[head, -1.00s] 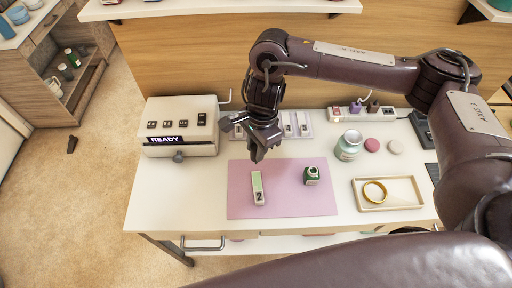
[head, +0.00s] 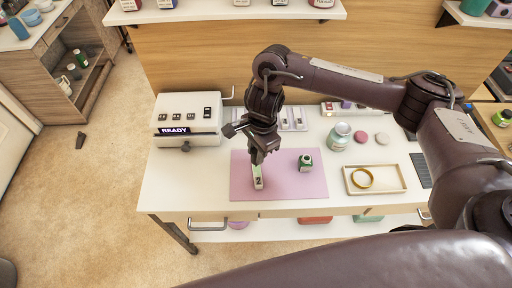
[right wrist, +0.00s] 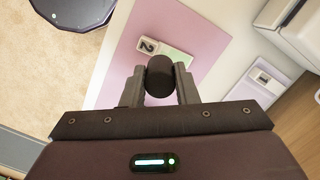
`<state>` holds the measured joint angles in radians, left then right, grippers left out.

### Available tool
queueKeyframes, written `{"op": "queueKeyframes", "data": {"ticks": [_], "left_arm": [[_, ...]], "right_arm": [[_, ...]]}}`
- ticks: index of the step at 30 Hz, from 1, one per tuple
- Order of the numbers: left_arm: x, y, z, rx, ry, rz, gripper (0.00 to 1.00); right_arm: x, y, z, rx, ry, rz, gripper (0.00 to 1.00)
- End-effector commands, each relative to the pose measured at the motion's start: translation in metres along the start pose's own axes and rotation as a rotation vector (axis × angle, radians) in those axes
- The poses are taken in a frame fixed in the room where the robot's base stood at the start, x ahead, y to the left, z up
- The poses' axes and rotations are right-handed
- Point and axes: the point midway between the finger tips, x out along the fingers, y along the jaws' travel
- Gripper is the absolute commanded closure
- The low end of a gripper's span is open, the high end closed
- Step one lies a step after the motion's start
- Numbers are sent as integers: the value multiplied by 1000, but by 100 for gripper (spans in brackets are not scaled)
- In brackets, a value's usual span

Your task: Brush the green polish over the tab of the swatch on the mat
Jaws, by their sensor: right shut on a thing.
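The swatch (head: 258,183), marked 2, lies on the pink mat (head: 295,183) with its pale green tab pointing away from me. The tab (right wrist: 176,53) also shows in the right wrist view. My right gripper (head: 257,158) is shut on the black brush cap (right wrist: 159,78), just above the far end of the tab. The cap hides the brush tip, so I cannot tell whether bristles touch the tab. The green polish bottle (head: 305,162) stands on the mat right of the swatch. My left gripper is not in view.
A white machine (head: 187,119) reading READY stands at the back left. A pale rack (head: 294,122) is behind the mat. The mat's front is clear.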

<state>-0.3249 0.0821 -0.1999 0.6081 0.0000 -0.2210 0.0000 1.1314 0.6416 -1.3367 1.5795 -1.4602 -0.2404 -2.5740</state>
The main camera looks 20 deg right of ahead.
Motion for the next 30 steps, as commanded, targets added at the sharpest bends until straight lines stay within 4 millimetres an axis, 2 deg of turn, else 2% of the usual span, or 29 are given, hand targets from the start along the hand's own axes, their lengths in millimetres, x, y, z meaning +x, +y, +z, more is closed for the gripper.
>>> {"op": "queueKeyframes", "data": {"ticks": [3, 5, 9, 12, 21, 30], "left_arm": [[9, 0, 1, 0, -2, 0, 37], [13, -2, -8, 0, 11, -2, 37], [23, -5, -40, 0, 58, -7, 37], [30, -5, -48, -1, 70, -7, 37], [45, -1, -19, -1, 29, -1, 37], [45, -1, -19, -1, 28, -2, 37]], "right_arm": [[10, 0, -1, 1, 0, 0, 100], [14, 0, -2, 1, 0, 0, 100], [27, 0, -4, 0, 0, 0, 100], [37, 0, -5, 0, 0, 0, 100], [54, 0, -7, 0, 0, 0, 100], [53, 0, -7, 0, 0, 0, 100]]}}
